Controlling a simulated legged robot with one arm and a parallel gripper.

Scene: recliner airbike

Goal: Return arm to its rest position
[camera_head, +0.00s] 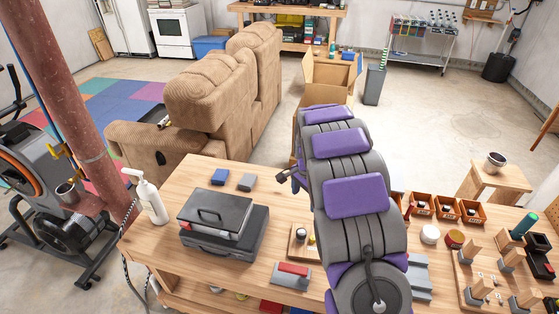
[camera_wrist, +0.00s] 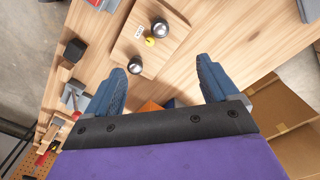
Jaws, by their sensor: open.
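My gripper (camera_wrist: 160,66) shows in the wrist view with its two blue fingers spread apart and nothing between them. It hangs over the wooden workbench (camera_wrist: 215,22), pointing down at it. In the body view, my grey and purple arm (camera_head: 352,190) fills the middle, its links stretched over the bench. The gripper's fingers cannot be made out there. A small wooden board (camera_wrist: 150,35) with two metal cups and a yellow piece lies on the bench beyond the fingertips.
The bench (camera_head: 185,180) bears a dark toolbox (camera_head: 225,222), a white spray bottle (camera_head: 149,196), a red-handled tool (camera_head: 292,273) and small orange bins (camera_head: 445,208). An open cardboard box (camera_head: 330,80) stands behind it. A brown recliner (camera_head: 215,95) is at the back left.

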